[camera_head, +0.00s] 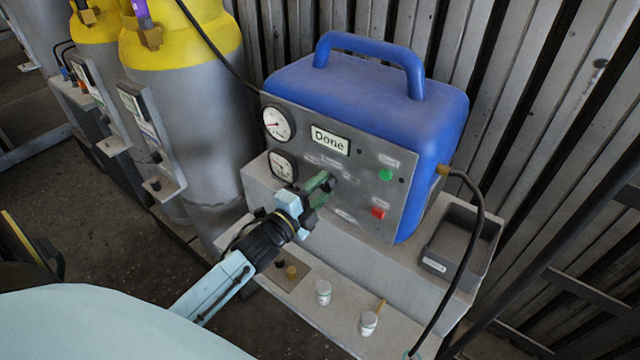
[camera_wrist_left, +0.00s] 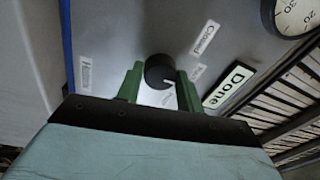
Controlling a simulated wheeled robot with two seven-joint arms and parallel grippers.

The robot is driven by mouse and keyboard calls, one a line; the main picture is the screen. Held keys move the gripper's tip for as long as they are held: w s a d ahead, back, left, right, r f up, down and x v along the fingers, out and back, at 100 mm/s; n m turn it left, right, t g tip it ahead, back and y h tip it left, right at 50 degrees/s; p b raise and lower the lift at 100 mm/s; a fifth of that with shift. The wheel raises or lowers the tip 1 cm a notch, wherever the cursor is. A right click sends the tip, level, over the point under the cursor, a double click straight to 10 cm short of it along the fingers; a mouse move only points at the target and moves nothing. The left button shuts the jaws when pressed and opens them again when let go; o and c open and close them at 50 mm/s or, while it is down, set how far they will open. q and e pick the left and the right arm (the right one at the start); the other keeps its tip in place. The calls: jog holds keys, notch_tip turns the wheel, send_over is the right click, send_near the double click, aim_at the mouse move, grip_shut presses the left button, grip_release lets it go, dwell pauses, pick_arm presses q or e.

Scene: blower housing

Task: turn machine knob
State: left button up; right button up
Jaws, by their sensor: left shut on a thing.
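The blue machine (camera_head: 360,100) stands on a grey shelf with a grey front panel (camera_head: 350,205). A black round knob (camera_wrist_left: 159,71) with a white pointer line sits on that panel, with small labels around it. My left gripper (camera_head: 326,184) reaches the panel in the head view. In the left wrist view its green fingers (camera_wrist_left: 160,90) are on both sides of the knob, shut on it. The panel display (camera_head: 330,140) reads "Done". In the head view the gripper hides the knob. My right gripper is not in view.
Two gauges (camera_head: 278,123), a green button (camera_head: 385,174) and a red button (camera_head: 378,213) are on the panel. A dark open bin (camera_head: 462,240) stands at right. White jars (camera_head: 323,292) stand on the lower shelf. Yellow-topped cylinders (camera_head: 190,90) stand at left.

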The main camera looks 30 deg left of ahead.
pick_arm(q)
jog(key=n+p, duration=0.3)
jog(key=n, duration=0.4)
jog(key=shift+d+r+y, duration=0.1)
jog(key=shift+y, duration=0.3)
jog(key=n+p, duration=0.1)
jog(key=n, duration=0.2)
jog(key=shift+n+p, duration=0.3)
jog(key=shift+p, duration=0.05)
jog(key=shift+n+y+p, duration=0.4)
jog(key=shift+n+p, duration=0.2)
jog(key=shift+n, duration=0.8)
jog(key=o, duration=1)
jog(key=shift+s, duration=0.1)
jog(key=s+f, duration=0.1)
jog(key=s, duration=1.2)
jog(key=shift+a, duration=0.2)
jog(key=shift+s, duration=0.1)
